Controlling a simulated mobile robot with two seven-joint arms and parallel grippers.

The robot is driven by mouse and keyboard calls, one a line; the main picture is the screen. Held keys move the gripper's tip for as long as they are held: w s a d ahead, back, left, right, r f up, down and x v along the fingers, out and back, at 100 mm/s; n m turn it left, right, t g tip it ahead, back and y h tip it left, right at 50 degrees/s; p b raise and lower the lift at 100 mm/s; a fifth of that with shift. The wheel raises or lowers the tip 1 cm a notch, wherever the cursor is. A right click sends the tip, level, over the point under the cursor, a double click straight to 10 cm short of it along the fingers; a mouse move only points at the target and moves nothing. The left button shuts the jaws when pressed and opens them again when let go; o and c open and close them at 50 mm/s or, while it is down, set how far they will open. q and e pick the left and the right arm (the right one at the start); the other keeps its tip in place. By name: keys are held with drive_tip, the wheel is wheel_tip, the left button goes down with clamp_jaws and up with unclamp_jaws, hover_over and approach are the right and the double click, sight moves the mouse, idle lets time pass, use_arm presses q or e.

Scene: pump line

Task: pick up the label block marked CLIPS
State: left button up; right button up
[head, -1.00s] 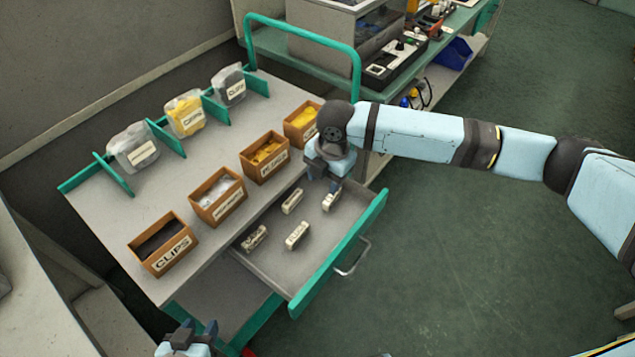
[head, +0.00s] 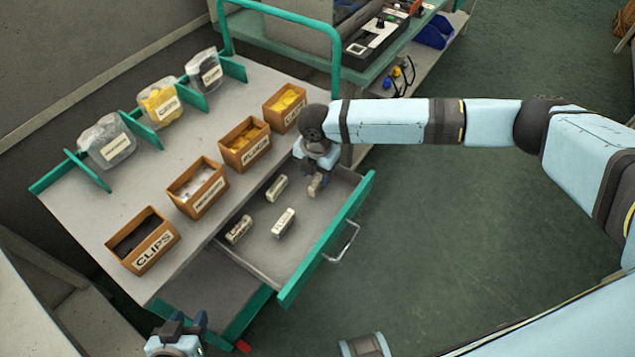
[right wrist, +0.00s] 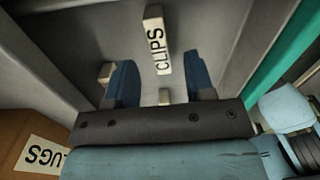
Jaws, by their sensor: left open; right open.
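The CLIPS label block (right wrist: 155,45) is pale with black letters and lies in the open drawer. Its word reads along its length in the right wrist view, and it also shows at the drawer's back right corner in the head view (head: 315,187). My right gripper (right wrist: 160,80) is open, its blue fingers on either side of the block's near part, with nothing gripped. In the head view my right gripper (head: 317,168) is pointing down at the block and partly hides it. My left gripper (head: 182,325) is open and empty at the bottom left.
Several other label blocks, including ones at the middle (head: 283,222) and left (head: 238,229), lie in the drawer (head: 285,255). Wooden bins, one marked CLIPS (head: 143,241), line the cart top beside it. The drawer's green front (head: 325,240) stands to the right.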

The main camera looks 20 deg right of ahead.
sight(317, 181)
wheel_tip(317, 181, down, 4)
drive_tip(key=shift+f, duration=0.1)
clamp_jaws()
